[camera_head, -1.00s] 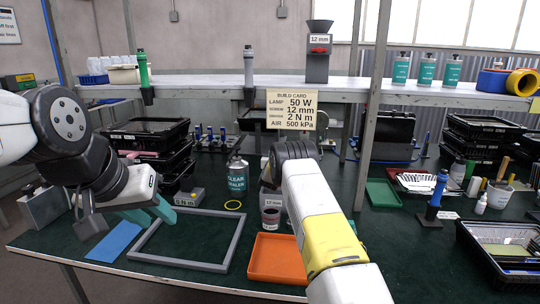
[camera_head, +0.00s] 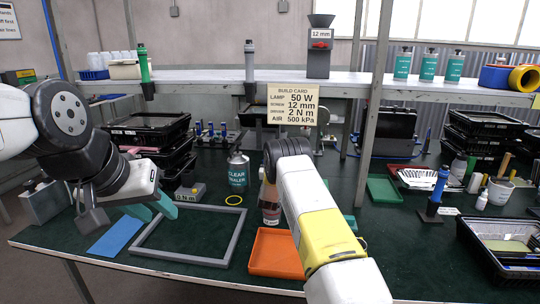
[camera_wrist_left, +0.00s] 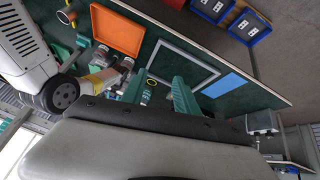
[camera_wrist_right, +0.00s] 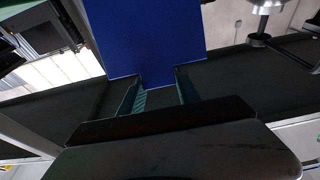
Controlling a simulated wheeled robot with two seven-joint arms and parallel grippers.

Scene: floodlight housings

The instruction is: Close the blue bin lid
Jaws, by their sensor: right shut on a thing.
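A flat blue panel (camera_wrist_right: 145,35), which looks like the lid, fills the top middle of the right wrist view. My right gripper (camera_wrist_right: 158,84) is shut on its near edge, with a teal finger at either side. The rest of the panel runs out of frame, and I cannot make out its hinge or the bin beneath. In the head view my right arm hides this gripper. My left gripper (camera_head: 155,207) is open and empty above the left of the bench, near a grey frame; its spread teal fingers also show in the left wrist view (camera_wrist_left: 161,94).
The grey frame (camera_head: 228,238), an orange tray (camera_head: 276,255) and a blue sheet (camera_head: 115,236) lie on the green bench. A sealer bottle (camera_head: 238,172) stands behind the frame. Black crates (camera_head: 485,245) crowd the right.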

